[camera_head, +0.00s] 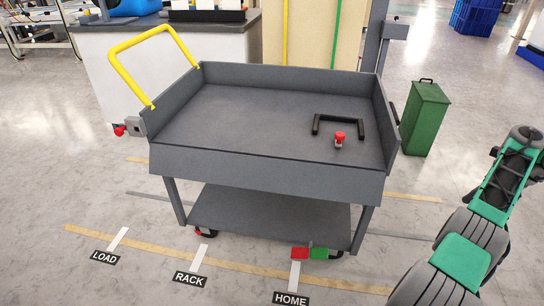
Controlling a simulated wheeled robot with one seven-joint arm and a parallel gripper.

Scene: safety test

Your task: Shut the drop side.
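A grey two-level cart (260,110) stands in the middle of the view. Raised walls edge its top deck at the back, left and right. The near long side is the drop side (265,173); it hangs down outside the deck, its upper edge level with the deck floor. A black bar handle (338,118) and a small red knob (339,137) show on the deck near its right end. Another red knob (120,130) on a grey block shows at the cart's left end. My arm shows at the right edge, apart from the cart; my gripper is not visible.
A yellow push handle (112,62) rises at the cart's left end. A green bin (425,118) stands close to its right. A red and green block (310,253) sits by the HOME floor mark (292,298).

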